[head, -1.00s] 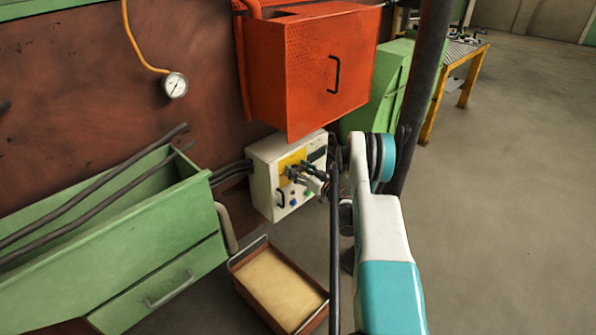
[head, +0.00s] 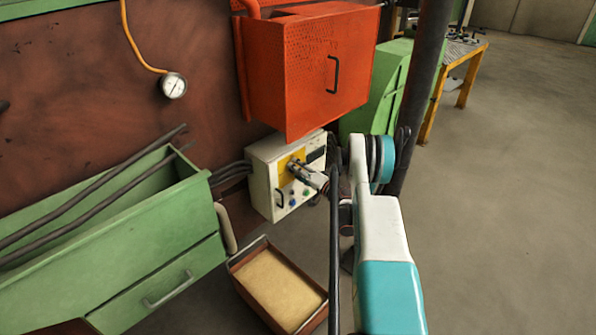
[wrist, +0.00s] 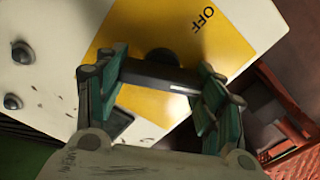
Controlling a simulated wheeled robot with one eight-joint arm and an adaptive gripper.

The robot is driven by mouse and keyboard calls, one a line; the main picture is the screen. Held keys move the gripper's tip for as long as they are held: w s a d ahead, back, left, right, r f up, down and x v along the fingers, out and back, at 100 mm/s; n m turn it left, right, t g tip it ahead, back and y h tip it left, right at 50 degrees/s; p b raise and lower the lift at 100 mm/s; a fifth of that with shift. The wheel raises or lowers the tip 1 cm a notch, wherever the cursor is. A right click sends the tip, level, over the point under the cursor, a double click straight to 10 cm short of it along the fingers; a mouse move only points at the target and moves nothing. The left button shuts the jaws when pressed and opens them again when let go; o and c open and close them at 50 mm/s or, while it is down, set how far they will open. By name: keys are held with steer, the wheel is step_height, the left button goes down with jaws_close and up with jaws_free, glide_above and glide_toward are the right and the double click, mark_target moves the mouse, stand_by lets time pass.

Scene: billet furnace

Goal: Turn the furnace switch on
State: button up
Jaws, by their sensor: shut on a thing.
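The furnace switch (wrist: 160,76) is a dark bar handle with a small white mark, in front of a dark round hub on a yellow plate (wrist: 185,35). The plate carries the word OFF. In the wrist view my gripper (wrist: 162,88) has its green-padded fingers at both ends of the bar and is shut on it. In the head view my gripper (head: 296,165) is at the yellow plate on the white control box (head: 262,190) and hides the switch there. The ON mark is not visible.
The orange cabinet (head: 300,85) hangs just above the box. A green bin with a drawer (head: 165,245) stands to the left, with dark bars in it. A shallow tray (head: 280,285) lies below. Buttons (wrist: 21,53) sit on the box face. Open floor lies to the right.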

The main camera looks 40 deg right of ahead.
steer(key=m, duration=0.5)
steer(key=shift+d+f, duration=0.1)
stand_by(0.7)
steer(key=o, duration=1.1)
steer(key=shift+c, duration=0.2)
steer(key=shift+s, duration=0.1)
steer(key=s, duration=0.7)
steer(key=shift+s+d, duration=0.2)
steer(key=shift+d, duration=0.1)
